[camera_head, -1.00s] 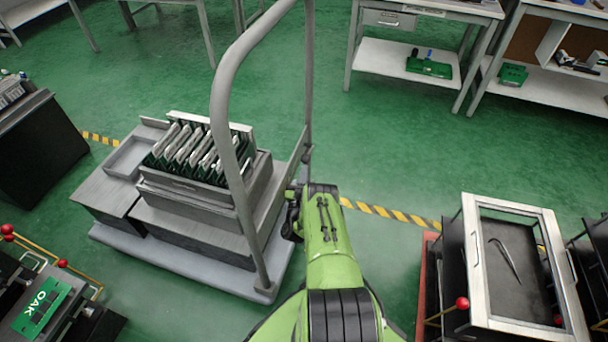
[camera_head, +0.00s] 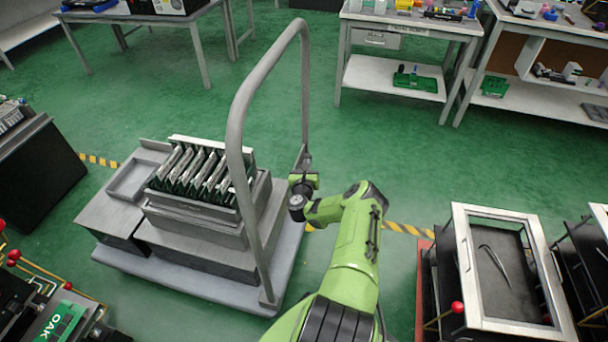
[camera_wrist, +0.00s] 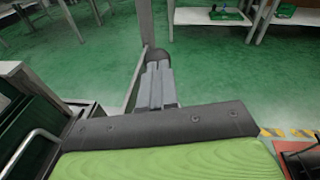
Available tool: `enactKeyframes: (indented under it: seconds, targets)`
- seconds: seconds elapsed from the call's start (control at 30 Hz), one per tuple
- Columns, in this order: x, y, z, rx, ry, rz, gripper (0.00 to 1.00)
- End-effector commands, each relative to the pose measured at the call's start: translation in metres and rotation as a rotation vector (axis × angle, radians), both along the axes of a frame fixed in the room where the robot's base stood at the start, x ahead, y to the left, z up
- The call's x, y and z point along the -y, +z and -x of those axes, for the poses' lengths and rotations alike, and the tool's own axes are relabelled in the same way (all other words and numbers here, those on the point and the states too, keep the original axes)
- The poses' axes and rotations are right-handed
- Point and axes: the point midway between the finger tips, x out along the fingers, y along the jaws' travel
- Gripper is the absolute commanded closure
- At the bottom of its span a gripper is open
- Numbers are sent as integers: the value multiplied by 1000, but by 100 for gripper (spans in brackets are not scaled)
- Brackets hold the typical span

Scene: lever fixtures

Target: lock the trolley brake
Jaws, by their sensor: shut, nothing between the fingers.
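The grey trolley (camera_head: 140,258) stands left of my arm in the head view, with a tall hoop handle (camera_head: 238,130). A short slanted grey bar (camera_head: 303,156) shows beside the far handle post; it may be the brake lever, but I cannot tell its position. In the wrist view my gripper (camera_wrist: 157,72) is shut and empty, its fingers together. Its tips point at a dark rounded knob (camera_wrist: 158,54) by the foot of the handle post (camera_wrist: 146,22). I cannot tell whether they touch. My wrist hides part of this area in the head view.
The trolley carries a grey box with a rack of boards (camera_head: 195,170) and a tray (camera_head: 135,178). A glass-lidded fixture (camera_head: 505,270) stands at right, an OAK-labelled one (camera_head: 62,322) at lower left. Benches (camera_head: 395,75) line the back. Green floor lies clear beyond the trolley.

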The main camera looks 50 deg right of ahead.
Motion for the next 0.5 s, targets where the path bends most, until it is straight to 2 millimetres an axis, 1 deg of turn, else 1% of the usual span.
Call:
enactKeyframes:
  seconds: [0.03,0.2,0.5]
  targets:
    - [4,6,-1,2,-3,-1,100]
    - [17,20,-8,1,-4,-1,100]
    - [41,34,-21,0,-3,-1,100]
